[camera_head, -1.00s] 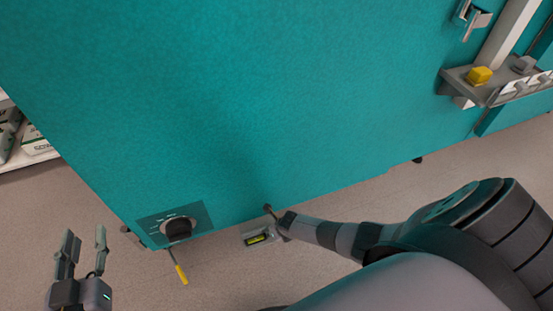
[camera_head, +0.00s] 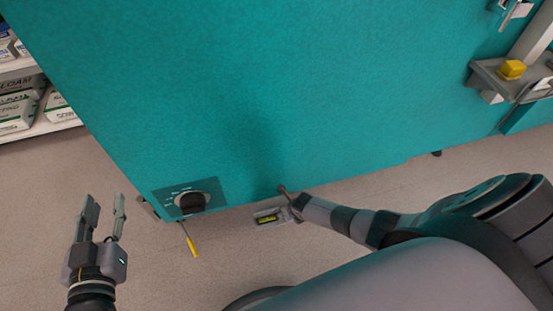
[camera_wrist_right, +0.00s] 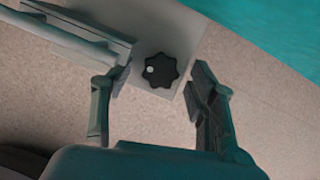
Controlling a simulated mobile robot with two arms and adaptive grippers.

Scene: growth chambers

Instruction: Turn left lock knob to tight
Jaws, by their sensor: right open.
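In the right wrist view, a black lobed knob (camera_wrist_right: 160,70) with a pale dot sits on a grey plate (camera_wrist_right: 168,30). My right gripper (camera_wrist_right: 161,77) is open, with one finger on each side of the knob; both appear apart from it. In the head view, my right arm reaches in from the right to the lower edge of the teal chamber (camera_head: 270,100); the lobed knob cannot be made out there. My left gripper (camera_head: 105,218) is open and empty at lower left, over the floor, away from the chamber.
A black dial (camera_head: 193,202) on a marked panel is at the chamber's lower left corner, with a yellow-tipped lever (camera_head: 191,242) below it. A small level (camera_head: 268,217) lies near my right arm. Shelves with bags (camera_head: 18,112) stand at left.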

